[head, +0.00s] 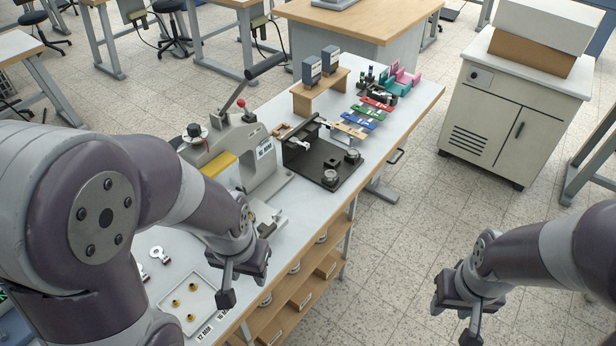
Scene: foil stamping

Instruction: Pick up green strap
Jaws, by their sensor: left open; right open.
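The green strap (369,112) lies flat on the long workbench, toward its far right end. It sits in a row between a red strap (377,103) and a blue strap (359,121). My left gripper (245,287) is open and empty at the bench's front edge, near the white tray, well short of the straps. My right gripper (454,322) is open and empty over the floor, to the right of the bench and far from the green strap.
A tan strap (350,131) lies beside the blue one. A black fixture plate (322,167) and a lever press (229,150) stand between my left gripper and the straps. A wooden stand (318,94) is behind the straps. A white tray (188,300) holds small brass parts.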

